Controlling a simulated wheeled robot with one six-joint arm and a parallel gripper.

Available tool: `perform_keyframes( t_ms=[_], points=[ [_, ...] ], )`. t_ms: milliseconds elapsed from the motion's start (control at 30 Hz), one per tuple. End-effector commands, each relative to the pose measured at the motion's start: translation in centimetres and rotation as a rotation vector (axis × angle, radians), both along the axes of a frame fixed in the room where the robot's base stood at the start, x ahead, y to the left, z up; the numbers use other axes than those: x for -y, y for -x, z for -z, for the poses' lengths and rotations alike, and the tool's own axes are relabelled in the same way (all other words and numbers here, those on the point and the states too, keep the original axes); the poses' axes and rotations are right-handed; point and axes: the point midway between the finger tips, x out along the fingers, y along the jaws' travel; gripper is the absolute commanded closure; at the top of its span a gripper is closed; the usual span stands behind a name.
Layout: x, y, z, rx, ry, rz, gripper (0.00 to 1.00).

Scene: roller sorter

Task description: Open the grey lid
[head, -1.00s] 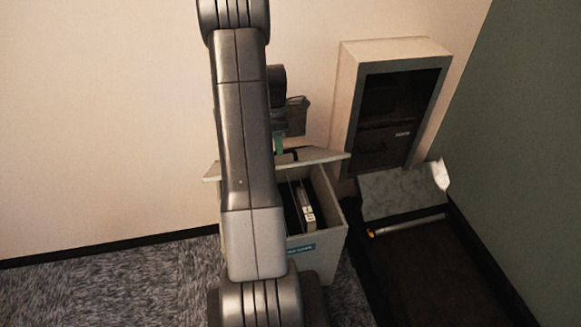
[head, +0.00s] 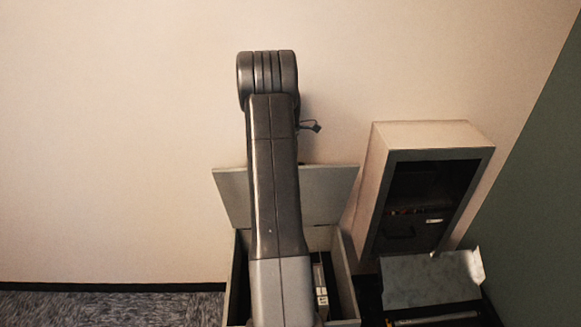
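The grey lid (head: 330,195) stands raised, nearly upright, at the back of a grey box (head: 345,265) by the wall. My own arm crosses in front of the lid and the box and hides their middle. Inside the box, a white-edged item (head: 320,290) stands upright at the right of my arm. A small dark part of my gripper (head: 311,126) shows beside the top of my arm, above the lid's upper edge. It appears apart from the lid. Its fingers are too hidden to tell open from shut.
A pale cabinet with a dark open front (head: 425,205) stands at the right. A pale grey panel (head: 430,280) leans in front of it, near a green wall (head: 545,220). The wall above the box is bare, and carpet (head: 110,308) lies clear at the left.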

Motion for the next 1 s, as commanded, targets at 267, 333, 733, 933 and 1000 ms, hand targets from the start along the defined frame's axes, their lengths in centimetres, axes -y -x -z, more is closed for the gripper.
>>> perform_keyframes(
  t_ms=[267,333,733,933,1000],
  points=[
    [0.0,0.2,0.8,-0.010,-0.002,-0.001,1.00],
    [0.0,0.2,0.8,-0.010,-0.002,-0.001,1.00],
    [0.0,0.1,0.3,-0.006,0.000,0.000,0.66],
    [0.0,0.0,0.0,-0.004,0.000,0.000,0.66],
    [0.0,-0.2,-0.5,-0.002,0.000,0.000,0.66]
  ],
)
